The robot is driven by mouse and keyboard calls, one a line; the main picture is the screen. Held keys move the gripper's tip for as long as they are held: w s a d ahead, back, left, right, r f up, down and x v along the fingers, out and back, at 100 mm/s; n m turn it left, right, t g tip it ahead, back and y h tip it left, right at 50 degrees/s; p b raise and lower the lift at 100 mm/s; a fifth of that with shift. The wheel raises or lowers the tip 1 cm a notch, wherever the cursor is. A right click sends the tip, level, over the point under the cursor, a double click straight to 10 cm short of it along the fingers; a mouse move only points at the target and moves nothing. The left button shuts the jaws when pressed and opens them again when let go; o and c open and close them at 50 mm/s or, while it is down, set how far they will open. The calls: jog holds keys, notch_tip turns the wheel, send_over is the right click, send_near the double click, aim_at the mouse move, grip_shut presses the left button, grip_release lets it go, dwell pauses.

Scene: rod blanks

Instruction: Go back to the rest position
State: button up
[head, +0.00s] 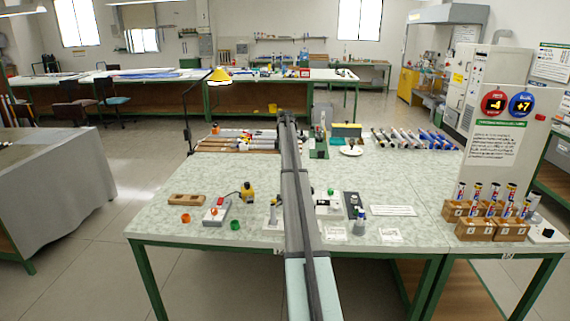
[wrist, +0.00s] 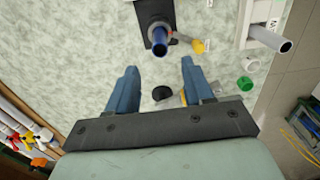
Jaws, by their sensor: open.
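My gripper (wrist: 158,66) shows in the wrist view with its two blue fingers wide apart and nothing held between them. It is over the pale speckled table (wrist: 85,60). A blue rod (wrist: 163,42) stands in a black holder just beyond the fingertips, apart from them. A small dark disc (wrist: 162,93) shows in the gap between the fingers. In the head view my arm runs up the middle of the picture over the table (head: 165,215); I cannot make out the fingers there.
In the wrist view a grey tube (wrist: 270,38) in a white holder and a green ring (wrist: 245,83) are at right; several rods (wrist: 22,130) lie at left. In the head view, wooden blocks with tubes (head: 490,228) stand at right and a lamp (head: 218,78) behind.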

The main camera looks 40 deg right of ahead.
jog(key=shift+a, duration=0.1)
